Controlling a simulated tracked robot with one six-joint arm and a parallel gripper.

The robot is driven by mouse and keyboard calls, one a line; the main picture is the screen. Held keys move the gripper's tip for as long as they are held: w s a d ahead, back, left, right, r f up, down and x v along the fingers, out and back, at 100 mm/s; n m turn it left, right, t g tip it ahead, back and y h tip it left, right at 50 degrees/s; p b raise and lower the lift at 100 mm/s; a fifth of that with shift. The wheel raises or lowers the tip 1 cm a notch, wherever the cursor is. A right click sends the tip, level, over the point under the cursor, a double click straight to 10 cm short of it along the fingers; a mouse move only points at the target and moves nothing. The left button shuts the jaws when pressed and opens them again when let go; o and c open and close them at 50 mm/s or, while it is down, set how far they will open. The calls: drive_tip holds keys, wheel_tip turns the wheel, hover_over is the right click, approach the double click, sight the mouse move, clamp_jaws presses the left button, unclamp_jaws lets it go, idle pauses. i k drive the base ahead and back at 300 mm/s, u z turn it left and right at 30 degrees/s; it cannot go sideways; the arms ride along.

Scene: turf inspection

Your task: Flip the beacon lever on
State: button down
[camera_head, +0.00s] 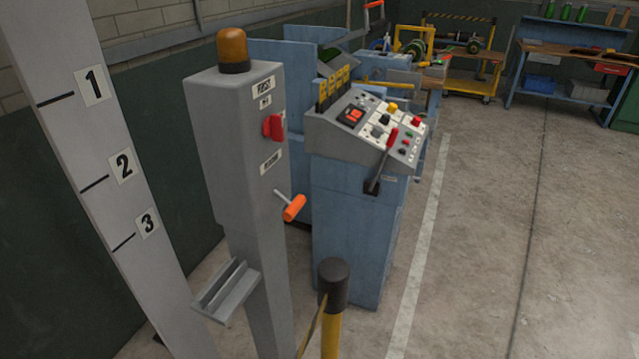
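A grey control post (238,150) stands left of the middle, with an amber beacon (232,48) on its top. The beacon looks unlit. A lever with an orange grip (294,208) sticks out from the post's right-hand face and slopes down to the right. Above it on the same face is a red knob (273,127) between small white labels, whose lettering is too small to read. I cannot tell which of these controls works the beacon. My gripper is not in view.
A blue console (355,230) with buttons and a red-handled lever (391,139) stands right of the post. A black-capped yellow post (331,318) is in front. A numbered grey column (100,150) is at left. Floor (500,220) at right is clear.

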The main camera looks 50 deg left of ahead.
sight(294, 208)
drive_tip(key=z, duration=0.05)
drive_tip(key=i, duration=2.3)
drive_tip(key=u, duration=3.05)
